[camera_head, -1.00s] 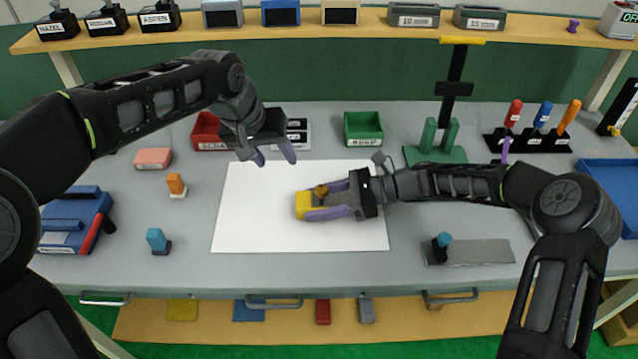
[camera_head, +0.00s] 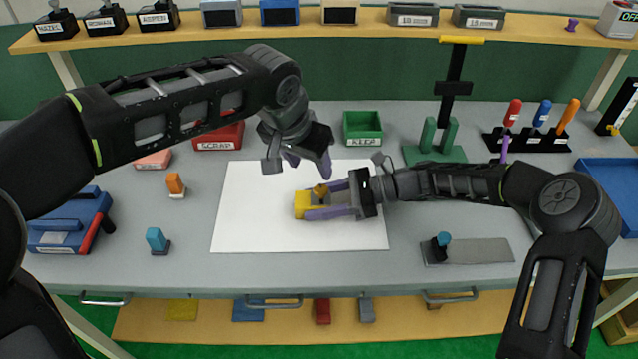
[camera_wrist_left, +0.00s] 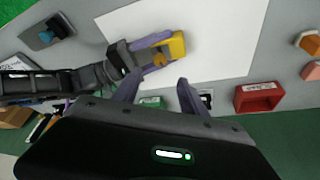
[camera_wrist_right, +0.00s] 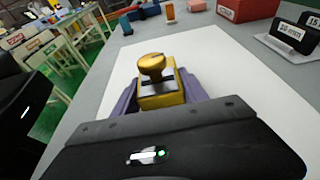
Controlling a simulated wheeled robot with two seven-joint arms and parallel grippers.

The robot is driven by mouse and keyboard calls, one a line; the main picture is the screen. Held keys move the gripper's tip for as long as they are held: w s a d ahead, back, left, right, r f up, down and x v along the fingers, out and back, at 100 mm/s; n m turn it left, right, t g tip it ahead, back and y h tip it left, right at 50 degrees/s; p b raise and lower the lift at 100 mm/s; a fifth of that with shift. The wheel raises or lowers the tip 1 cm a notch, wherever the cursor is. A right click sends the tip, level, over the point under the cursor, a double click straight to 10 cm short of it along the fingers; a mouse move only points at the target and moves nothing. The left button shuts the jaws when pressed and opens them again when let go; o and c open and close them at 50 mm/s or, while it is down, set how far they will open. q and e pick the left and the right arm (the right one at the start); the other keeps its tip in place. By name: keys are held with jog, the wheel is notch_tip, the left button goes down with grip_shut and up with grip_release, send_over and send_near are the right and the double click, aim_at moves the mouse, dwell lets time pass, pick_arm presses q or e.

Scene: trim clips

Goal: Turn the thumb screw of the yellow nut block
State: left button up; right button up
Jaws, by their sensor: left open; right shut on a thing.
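The yellow nut block (camera_head: 303,205) lies on the white sheet (camera_head: 245,225). Its brass thumb screw (camera_wrist_right: 152,66) stands up from the top in the right wrist view, and it also shows in the left wrist view (camera_wrist_left: 160,60). My right gripper (camera_head: 326,200) is shut on the block, one finger along each side. My left gripper (camera_head: 308,165) is open and empty, above the sheet, behind the block in the head view. In the left wrist view its fingertips (camera_wrist_left: 156,88) point towards the block and are apart from the screw.
A red SCRAP bin (camera_head: 218,137) and a green KEEP bin (camera_head: 363,127) stand behind the sheet. A green stand (camera_head: 436,150) and a screwdriver rack (camera_head: 530,142) are at back right. The sheet's left part is clear.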

aim_at(321, 188)
pick_arm(q)
jog(key=x, duration=1)
jog(key=shift+f, duration=0.2)
jog(key=shift+c, duration=0.5)
grip_shut()
